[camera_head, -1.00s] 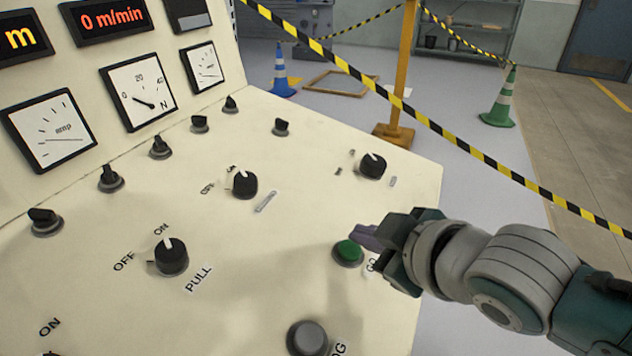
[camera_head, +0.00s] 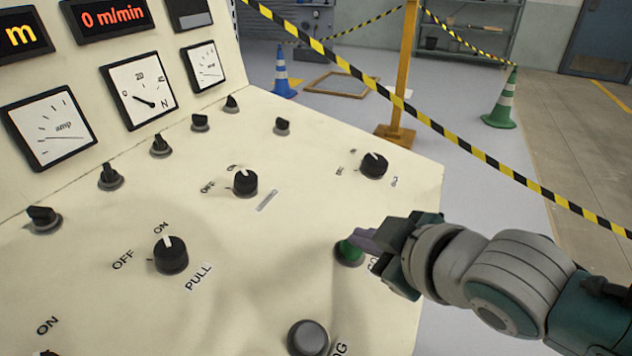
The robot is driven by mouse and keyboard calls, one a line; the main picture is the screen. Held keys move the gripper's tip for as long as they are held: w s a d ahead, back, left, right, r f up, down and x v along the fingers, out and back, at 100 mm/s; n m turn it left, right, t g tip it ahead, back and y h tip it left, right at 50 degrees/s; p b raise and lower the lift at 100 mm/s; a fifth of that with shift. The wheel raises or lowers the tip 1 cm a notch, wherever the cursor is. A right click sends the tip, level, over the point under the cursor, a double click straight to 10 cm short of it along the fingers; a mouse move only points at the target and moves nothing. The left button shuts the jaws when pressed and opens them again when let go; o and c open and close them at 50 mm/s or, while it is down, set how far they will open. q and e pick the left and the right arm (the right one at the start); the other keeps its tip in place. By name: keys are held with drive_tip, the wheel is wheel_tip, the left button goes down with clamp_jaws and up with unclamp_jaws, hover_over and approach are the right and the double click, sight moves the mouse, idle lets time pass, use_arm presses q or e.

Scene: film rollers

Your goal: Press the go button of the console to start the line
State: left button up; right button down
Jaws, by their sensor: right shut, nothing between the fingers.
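The cream console (camera_head: 110,310) fills the left and middle of the view. Its green go button (camera_head: 349,254) sits near the right edge of the sloping panel, with its label partly hidden by my gripper. My right gripper (camera_head: 360,240) comes in from the right, shut and empty. Its purple-grey fingertips are over the upper right of the button and cover part of it. Whether they touch it or the button is pressed in, I cannot tell. The red display (camera_head: 112,19) reads 0 m/min. My left gripper is out of view.
A grey jog button (camera_head: 308,338) is below the go button. Black rotary knobs, such as the PULL knob (camera_head: 171,255), stand up from the panel. Cones stand on the floor beyond.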

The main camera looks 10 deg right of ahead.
use_arm(q)
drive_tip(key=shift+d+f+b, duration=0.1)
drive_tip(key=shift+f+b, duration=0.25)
drive_tip(key=shift+b, duration=0.05)
use_arm(e)
drive_tip(key=shift+f, duration=0.45)
use_arm(q)
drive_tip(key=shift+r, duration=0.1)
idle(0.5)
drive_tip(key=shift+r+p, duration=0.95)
drive_tip(key=shift+p, duration=0.15)
use_arm(e)
drive_tip(key=shift+s+d+r, duration=0.1)
drive_tip(key=shift+r, duration=0.75)
use_arm(q)
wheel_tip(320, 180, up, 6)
drive_tip(key=p, duration=0.5)
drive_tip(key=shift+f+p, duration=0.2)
drive_tip(key=shift+p, duration=0.1)
use_arm(e)
drive_tip(key=r, duration=0.3)
drive_tip(key=d+r, duration=0.1)
drive_tip(key=r, duration=0.1)
drive_tip(key=shift+s, duration=0.3)
